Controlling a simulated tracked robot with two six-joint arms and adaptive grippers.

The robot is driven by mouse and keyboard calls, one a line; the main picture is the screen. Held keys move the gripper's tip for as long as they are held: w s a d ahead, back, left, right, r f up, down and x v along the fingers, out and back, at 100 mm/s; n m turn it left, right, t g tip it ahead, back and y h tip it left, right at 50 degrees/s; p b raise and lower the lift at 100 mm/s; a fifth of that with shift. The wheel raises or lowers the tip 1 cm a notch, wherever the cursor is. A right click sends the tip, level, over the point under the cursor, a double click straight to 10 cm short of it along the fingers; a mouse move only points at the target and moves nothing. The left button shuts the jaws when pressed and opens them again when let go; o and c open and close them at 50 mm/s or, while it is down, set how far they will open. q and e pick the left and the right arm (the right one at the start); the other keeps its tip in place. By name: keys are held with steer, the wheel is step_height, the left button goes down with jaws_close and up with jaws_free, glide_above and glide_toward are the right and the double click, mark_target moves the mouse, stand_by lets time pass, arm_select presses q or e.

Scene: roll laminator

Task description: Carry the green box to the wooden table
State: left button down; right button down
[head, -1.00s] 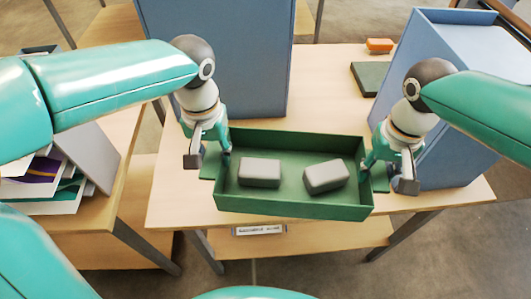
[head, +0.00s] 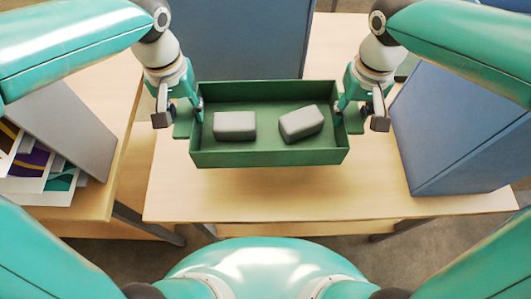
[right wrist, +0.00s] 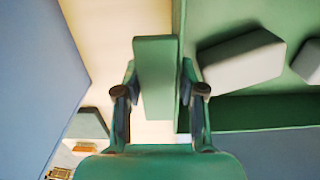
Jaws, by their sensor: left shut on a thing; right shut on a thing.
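The green box (head: 270,159) is an open tray with two grey blocks (head: 234,125) (head: 302,123) lying inside. It hangs level above a light wooden table (head: 300,200), with a soft shadow below its front wall. My left gripper (head: 184,115) is shut on the tab at the box's left end. My right gripper (head: 356,113) is shut on the tab at its right end. In the right wrist view this green tab (right wrist: 157,75) stands between the fingers, beside the box wall. The finger contacts are partly hidden in the head view.
A blue-grey panel (head: 240,35) stands behind the box. A blue-grey cabinet-like block (head: 455,130) stands close to the right of my right gripper. At left, another wooden table (head: 100,195) bears a grey holder with papers (head: 60,125). The table front is clear.

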arm_select(q)
steer(key=shift+w+r, duration=0.1)
steer(key=shift+w, duration=0.15)
arm_select(e)
steer(key=shift+s+d, duration=0.1)
steer(key=shift+d, duration=0.15)
arm_select(q)
steer(key=shift+s+a, duration=0.1)
arm_select(e)
steer(key=shift+a, duration=0.15)
